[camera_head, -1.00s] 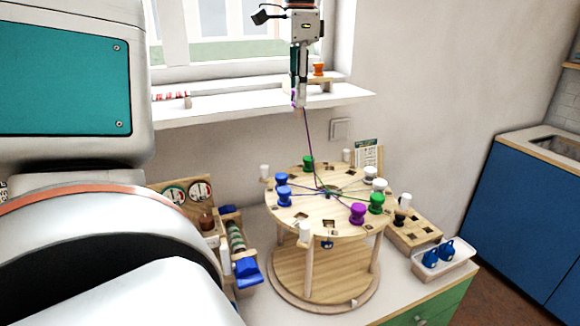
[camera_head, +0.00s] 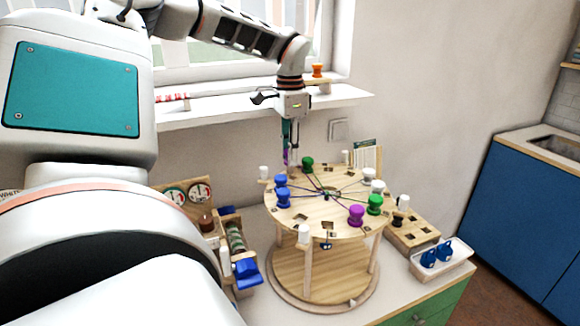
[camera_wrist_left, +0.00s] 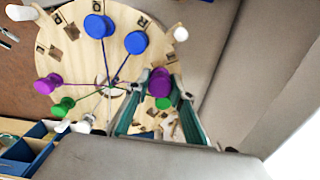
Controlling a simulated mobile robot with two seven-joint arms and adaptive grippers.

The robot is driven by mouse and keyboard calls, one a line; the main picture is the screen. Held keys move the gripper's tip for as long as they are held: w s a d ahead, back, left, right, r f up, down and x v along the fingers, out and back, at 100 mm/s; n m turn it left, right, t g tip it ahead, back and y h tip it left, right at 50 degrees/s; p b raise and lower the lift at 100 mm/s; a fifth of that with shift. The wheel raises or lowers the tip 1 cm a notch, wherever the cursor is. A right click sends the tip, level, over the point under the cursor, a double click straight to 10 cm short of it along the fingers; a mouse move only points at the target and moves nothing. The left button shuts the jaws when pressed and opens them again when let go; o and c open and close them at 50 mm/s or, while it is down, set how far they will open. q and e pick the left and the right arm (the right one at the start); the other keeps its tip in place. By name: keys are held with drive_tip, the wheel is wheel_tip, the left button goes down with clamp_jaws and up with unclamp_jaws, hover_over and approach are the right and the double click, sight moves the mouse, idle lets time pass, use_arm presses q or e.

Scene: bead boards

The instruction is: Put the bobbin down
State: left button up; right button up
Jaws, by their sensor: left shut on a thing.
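My left gripper (camera_head: 289,158) is shut on a purple bobbin (camera_wrist_left: 159,83), which shows between the fingertips in the left wrist view. In the head view it is low over the far left rim of the round wooden board (camera_head: 318,220), near a green bobbin (camera_head: 307,164) and two blue bobbins (camera_head: 282,180). Whether the held bobbin touches the board I cannot tell. Another purple bobbin (camera_head: 356,215) stands at the board's front right. Threads run from bobbins to the board's middle. My right gripper is not in view.
White pegs (camera_head: 304,234) stand around the board's rim. A wooden rack (camera_head: 410,232) and a white tray with blue things (camera_head: 442,262) are on the right. A winder with a blue part (camera_head: 247,272) is at left. The windowsill (camera_head: 225,110) lies behind.

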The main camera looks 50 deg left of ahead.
sight(290, 172)
use_arm(q)
wheel_tip(290, 172, down, 4)
drive_tip(key=shift+f, duration=0.2)
drive_tip(key=shift+f, duration=0.15)
drive_tip(key=o, duration=1.1)
